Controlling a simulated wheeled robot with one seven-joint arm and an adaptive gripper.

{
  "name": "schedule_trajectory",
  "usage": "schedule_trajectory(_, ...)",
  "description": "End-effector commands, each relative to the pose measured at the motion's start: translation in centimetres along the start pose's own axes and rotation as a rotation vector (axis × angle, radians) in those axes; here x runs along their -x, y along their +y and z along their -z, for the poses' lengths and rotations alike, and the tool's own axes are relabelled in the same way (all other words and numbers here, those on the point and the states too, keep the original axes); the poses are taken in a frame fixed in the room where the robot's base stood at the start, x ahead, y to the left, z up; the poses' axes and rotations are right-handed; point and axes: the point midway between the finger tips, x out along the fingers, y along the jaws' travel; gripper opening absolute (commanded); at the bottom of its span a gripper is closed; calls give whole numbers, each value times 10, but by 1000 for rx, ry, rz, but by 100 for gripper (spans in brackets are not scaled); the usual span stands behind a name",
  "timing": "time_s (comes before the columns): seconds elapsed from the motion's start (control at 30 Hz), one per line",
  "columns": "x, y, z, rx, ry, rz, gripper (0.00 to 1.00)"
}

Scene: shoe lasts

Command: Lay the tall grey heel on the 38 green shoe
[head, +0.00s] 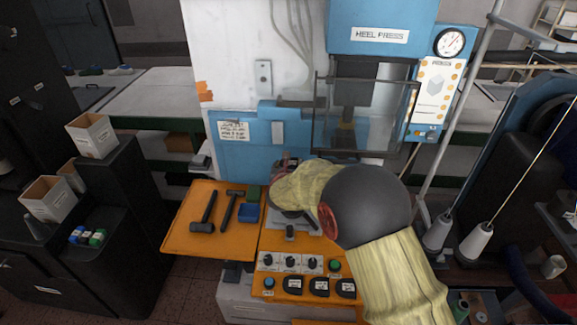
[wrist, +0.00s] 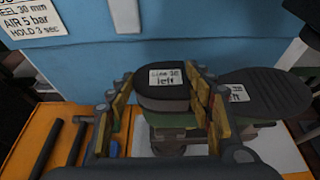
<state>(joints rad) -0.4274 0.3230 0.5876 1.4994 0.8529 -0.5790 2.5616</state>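The grey heel (wrist: 162,103), a dark block with a white label reading what looks like "size 38 left", is between the yellow-padded fingers of my gripper (wrist: 160,95) in the wrist view. The fingers appear shut on its two sides. The green shoe (wrist: 170,133) shows sole up beneath the heel, and its dark sole (wrist: 270,92) runs to the right behind the right finger. A second label on the sole is partly covered. The heel sits over the shoe's heel end; whether it touches cannot be told. In the head view my arm hides most of this.
The blue heel press (head: 368,38) with a clear guard (head: 365,115) rises behind. Hammers (head: 205,212) and a blue box (head: 248,212) lie on the orange table (head: 185,235) at left. Control knobs (head: 291,261) are in front. Thread cones (head: 474,243) stand at right.

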Motion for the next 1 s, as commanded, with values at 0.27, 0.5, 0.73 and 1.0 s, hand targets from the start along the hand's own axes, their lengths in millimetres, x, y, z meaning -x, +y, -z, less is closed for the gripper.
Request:
schedule_trajectory(0.27,0,0,1,0,1,0,68)
schedule_trajectory(0.5,0,0,0,0,1,0,72)
schedule_trajectory(0.73,4,0,1,0,1,0,72)
schedule_trajectory(1.0,41,1,-1,0,-1,-2,72)
